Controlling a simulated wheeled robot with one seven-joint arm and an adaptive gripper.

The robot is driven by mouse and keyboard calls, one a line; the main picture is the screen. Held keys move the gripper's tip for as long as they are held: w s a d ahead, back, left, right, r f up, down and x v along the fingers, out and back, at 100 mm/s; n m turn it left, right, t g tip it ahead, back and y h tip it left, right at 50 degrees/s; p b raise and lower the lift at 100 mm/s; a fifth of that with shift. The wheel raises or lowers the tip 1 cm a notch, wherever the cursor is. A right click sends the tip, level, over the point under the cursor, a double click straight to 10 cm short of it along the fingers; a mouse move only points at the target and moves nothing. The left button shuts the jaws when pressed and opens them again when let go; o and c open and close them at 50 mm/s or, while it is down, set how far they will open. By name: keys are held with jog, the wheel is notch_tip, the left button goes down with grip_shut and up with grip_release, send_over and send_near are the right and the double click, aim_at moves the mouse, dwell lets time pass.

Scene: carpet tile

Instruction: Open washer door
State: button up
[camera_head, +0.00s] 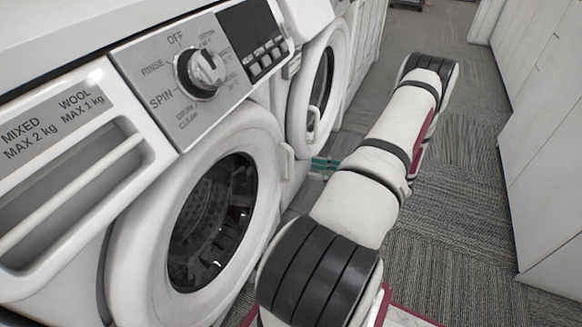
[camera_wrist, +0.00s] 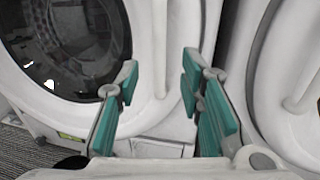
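The near washer (camera_head: 75,195) stands at left in the head view. Its round white door (camera_head: 145,240) with dark glass (camera_head: 212,222) looks shut. In the wrist view, a round door (camera_wrist: 20,85) with dark glass fills the upper left. A narrow upright white part (camera_wrist: 160,45) at that door's right edge, perhaps its handle, lies beyond and between my fingertips. My gripper (camera_wrist: 160,75) is open with teal-padded fingers and nothing visibly held; contact cannot be told. In the head view only a little teal of my gripper (camera_head: 325,163) shows past my arm, right of the near door.
A second washer with a round door (camera_head: 318,85) stands beyond the near one. Its white front (camera_wrist: 290,110) appears close at right in the wrist view. White cabinets (camera_head: 545,120) line the right side. Carpeted floor (camera_head: 455,200) between is clear apart from my arm.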

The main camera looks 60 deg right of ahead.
aim_at(291, 177)
jog(key=b+x, duration=0.1)
jog(key=x, duration=0.7)
jog(key=shift+w+a+b, duration=0.1)
jog(key=shift+w+b, duration=0.1)
jog(key=shift+b, duration=0.15)
grip_shut()
